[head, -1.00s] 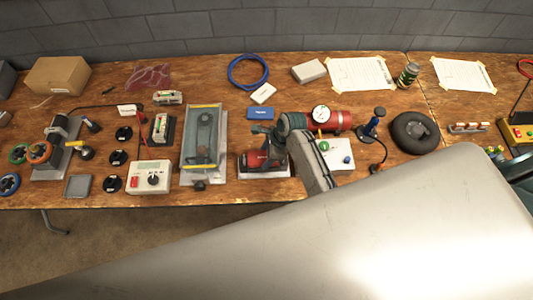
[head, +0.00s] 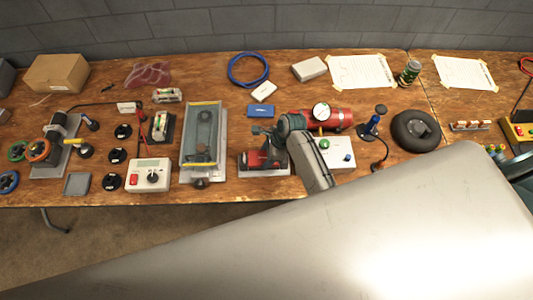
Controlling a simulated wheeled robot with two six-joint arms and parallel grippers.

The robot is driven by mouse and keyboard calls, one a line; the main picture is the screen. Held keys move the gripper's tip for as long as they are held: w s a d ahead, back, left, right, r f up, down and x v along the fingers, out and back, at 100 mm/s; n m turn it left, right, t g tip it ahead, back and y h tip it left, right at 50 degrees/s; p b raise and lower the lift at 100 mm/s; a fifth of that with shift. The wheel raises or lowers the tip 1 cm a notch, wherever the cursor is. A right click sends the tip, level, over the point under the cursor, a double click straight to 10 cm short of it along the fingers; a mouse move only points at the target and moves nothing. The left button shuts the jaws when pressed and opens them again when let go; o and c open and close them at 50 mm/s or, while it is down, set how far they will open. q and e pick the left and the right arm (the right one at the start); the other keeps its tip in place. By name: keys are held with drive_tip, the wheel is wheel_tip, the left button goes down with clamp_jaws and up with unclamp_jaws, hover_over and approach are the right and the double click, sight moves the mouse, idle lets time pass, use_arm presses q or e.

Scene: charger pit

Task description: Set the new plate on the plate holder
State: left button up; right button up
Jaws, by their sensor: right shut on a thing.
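My right gripper (head: 262,140) reaches down from its grey arm to a red and black device (head: 263,160) on a pale base, mid-bench. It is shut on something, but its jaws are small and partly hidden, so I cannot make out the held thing. I cannot surely tell which thing is the new plate or the plate holder. A small flat grey square (head: 77,184) lies near the front edge at the left. My left gripper is not in view.
Close by are a tray with yellow edges (head: 221,140), a blue box (head: 261,111), a red cylinder with a gauge (head: 335,117) and a white switch box (head: 338,153). A blue cable coil (head: 248,70) lies behind. A large pale surface hides the lower right.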

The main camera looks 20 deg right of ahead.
drive_tip(key=shift+f, duration=0.25)
drive_tip(key=o, duration=1.1)
drive_tip(key=b+v, duration=0.2)
drive_tip(key=v, duration=0.8)
drive_tip(key=shift+d+r, duration=0.15)
drive_tip(key=shift+r, duration=0.2)
